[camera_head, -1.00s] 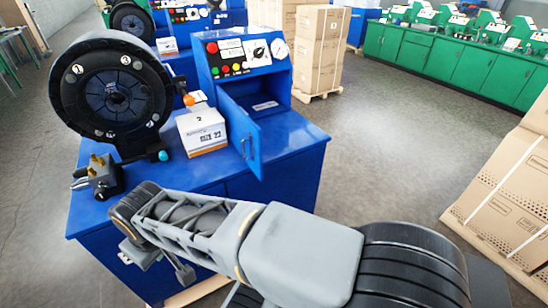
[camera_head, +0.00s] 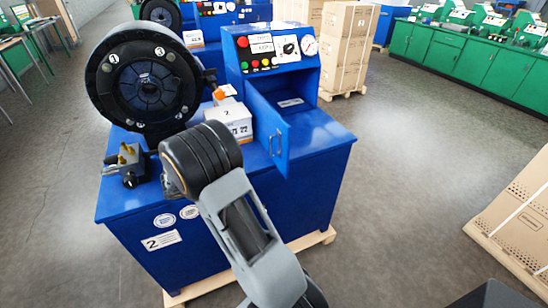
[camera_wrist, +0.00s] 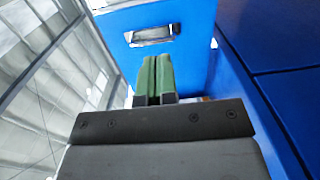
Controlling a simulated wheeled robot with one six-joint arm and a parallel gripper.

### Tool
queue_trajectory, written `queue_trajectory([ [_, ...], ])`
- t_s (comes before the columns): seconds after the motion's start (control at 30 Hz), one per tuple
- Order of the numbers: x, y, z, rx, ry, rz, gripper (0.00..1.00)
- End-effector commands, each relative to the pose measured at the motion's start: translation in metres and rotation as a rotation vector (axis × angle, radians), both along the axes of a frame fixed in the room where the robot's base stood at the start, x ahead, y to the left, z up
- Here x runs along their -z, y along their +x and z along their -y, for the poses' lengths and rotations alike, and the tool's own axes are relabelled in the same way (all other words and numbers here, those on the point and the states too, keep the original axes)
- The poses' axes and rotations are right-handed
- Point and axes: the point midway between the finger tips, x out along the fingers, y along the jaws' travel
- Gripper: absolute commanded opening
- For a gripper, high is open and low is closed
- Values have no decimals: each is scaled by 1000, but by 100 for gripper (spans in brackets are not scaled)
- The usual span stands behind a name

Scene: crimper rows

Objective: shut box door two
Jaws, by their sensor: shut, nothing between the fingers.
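The blue box door (camera_head: 268,130) stands open on the control box (camera_head: 270,60) of the machine labelled 2. It swings out over the bench top, with a handle on its outer face. My gripper is hidden behind my arm in the head view. In the wrist view my gripper (camera_wrist: 157,77) shows its green fingers shut together and empty. Ahead of them is a blue panel with a silver handle (camera_wrist: 152,36), which looks like the door. The fingertips overlap its lower part in the picture; I cannot tell whether they touch it.
A black crimper head (camera_head: 145,82) stands left of the box. A white carton (camera_head: 229,121) sits between it and the door. Strapped cartons (camera_head: 520,220) stand at right. The floor between is clear.

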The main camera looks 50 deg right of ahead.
Motion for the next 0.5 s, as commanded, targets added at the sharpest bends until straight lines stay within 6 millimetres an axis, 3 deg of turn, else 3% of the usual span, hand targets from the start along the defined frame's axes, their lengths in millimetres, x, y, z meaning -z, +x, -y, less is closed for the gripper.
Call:
queue_trajectory([
  [0.17, 0, 2, 13, -11, -56, -2, 0],
  [0.5, -1, -23, 71, -9, -54, -2, 0],
])
